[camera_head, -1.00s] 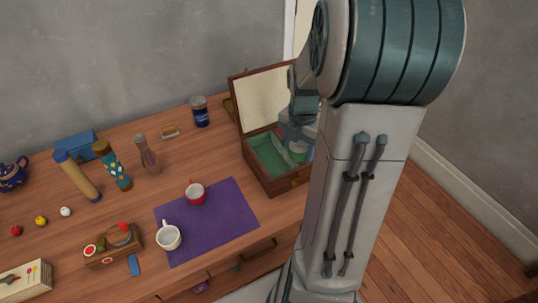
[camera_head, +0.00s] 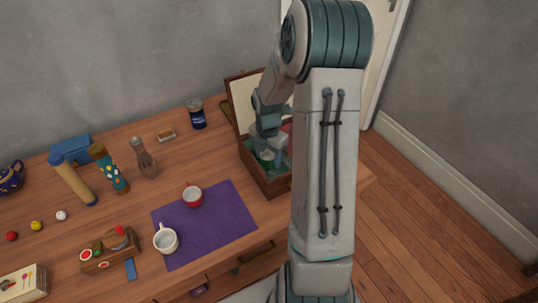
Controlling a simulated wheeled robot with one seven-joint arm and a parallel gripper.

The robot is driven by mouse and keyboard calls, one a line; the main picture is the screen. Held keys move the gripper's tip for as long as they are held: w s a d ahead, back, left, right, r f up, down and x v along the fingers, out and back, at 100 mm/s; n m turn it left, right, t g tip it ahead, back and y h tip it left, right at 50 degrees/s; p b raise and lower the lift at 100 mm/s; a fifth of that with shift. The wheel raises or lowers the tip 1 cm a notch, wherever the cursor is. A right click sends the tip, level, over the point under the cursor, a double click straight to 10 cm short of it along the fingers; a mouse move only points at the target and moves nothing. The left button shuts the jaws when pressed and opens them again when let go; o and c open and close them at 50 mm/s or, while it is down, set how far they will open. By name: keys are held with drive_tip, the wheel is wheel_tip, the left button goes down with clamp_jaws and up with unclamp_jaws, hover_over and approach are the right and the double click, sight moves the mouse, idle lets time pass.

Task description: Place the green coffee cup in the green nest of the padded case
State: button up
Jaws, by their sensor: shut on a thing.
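The padded case (camera_head: 267,184) is an open wooden box with a raised pale-lined lid (camera_head: 243,100), at the back right of the table. Green lining shows inside it. My gripper (camera_head: 271,151) points down into the left part of the case and is shut on the green coffee cup. The cup is small here and mostly hidden by my gripper and the case. I cannot tell whether it touches the nest. My arm covers the right side of the case, where a bit of red shows.
A purple mat (camera_head: 225,220) bears a red cup (camera_head: 192,195) and a white cup (camera_head: 166,239). A dark blue jar (camera_head: 197,114) stands left of the case. A glass bottle (camera_head: 144,158), patterned tube (camera_head: 109,168) and tan cylinder (camera_head: 72,180) are farther left.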

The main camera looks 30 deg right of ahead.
drive_tip(key=shift+f, duration=0.15)
drive_tip(key=o, duration=1)
wheel_tip(320, 180, up, 12)
drive_tip(key=shift+s+a+r+m+t+p, duration=0.15)
drive_tip(key=shift+s+a+r+m+t, duration=0.7)
drive_tip(key=shift+s+a+m, duration=2.05)
drive_tip(key=shift+s+a+r+m+t+p, duration=0.15)
drive_tip(key=shift+s+a+r+m, duration=1.45)
drive_tip(key=shift+s+m, duration=2.45)
drive_tip(key=shift+s+a+r+m+t+p, duration=0.1)
drive_tip(key=shift+s+a+r+m+t, duration=0.7)
drive_tip(key=shift+s+a+m, duration=2.7)
